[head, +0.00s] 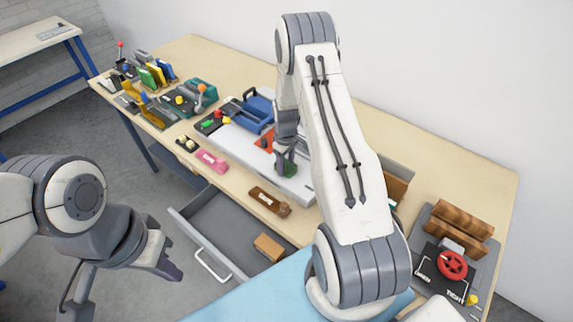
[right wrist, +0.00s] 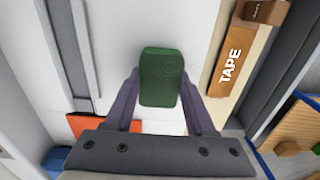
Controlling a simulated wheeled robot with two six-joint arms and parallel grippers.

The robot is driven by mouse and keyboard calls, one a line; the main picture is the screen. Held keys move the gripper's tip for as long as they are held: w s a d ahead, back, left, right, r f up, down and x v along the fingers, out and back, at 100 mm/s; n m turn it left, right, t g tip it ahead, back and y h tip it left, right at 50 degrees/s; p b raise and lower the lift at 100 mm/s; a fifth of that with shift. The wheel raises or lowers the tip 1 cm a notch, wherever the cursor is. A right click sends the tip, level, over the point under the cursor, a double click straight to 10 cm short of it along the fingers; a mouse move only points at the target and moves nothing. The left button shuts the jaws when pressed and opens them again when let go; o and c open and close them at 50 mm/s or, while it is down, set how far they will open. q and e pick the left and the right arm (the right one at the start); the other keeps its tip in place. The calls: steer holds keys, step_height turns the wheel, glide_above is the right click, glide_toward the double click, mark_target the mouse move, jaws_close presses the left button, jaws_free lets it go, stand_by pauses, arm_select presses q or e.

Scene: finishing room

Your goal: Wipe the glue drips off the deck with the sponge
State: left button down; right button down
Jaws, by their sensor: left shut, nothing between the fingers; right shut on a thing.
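The green sponge (right wrist: 161,77) is clamped between the fingers of my right gripper (right wrist: 160,98). In the head view my right gripper (head: 285,158) points down at the pale deck (head: 237,145), and the sponge (head: 287,170) is low over it or on it; contact cannot be told. The deck also shows as a white surface around the sponge in the right wrist view (right wrist: 120,30). No glue drips can be made out; my arm and the sponge cover part of the deck. My left gripper (head: 166,262) is shut and empty, left of the open drawer.
The open drawer (head: 215,225) holds a brown block (head: 269,247). A brown piece (head: 269,202) marked TAPE (right wrist: 228,66) and a pink piece (head: 211,160) lie along the bench's front. A blue carrier (head: 257,108) stands behind. A red wheel (head: 453,265) is at right.

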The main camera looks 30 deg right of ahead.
steer(key=shift+w+a, duration=0.2)
steer(key=shift+w, duration=0.25)
steer(key=shift+w+r+p, duration=0.2)
steer(key=shift+w+p, duration=0.1)
steer(key=r, duration=0.1)
steer(key=r+p, duration=0.1)
steer(key=shift+s+r, duration=0.2)
steer(key=shift+r, duration=0.2)
steer(key=shift+w+a+r+p, duration=0.1)
steer(key=shift+w+r+p, duration=0.1)
steer(key=shift+r+p, duration=0.4)
steer(key=shift+s+r+p, duration=0.1)
steer(key=shift+r+p, duration=0.35)
steer(key=shift+r, duration=0.35)
arm_select(q)
steer(key=shift+w+d+r+p, duration=0.15)
steer(key=shift+w+r+p, duration=0.05)
steer(key=shift+r, duration=0.6)
steer(key=shift+w+d+r+p, duration=0.1)
steer(key=shift+w+r+p, duration=0.15)
steer(key=shift+r, duration=0.55)
steer(key=shift+w+d+r+p, duration=0.15)
steer(key=shift+r+p, duration=0.05)
steer(key=shift+r, duration=0.6)
arm_select(e)
steer(key=shift+r, duration=1.05)
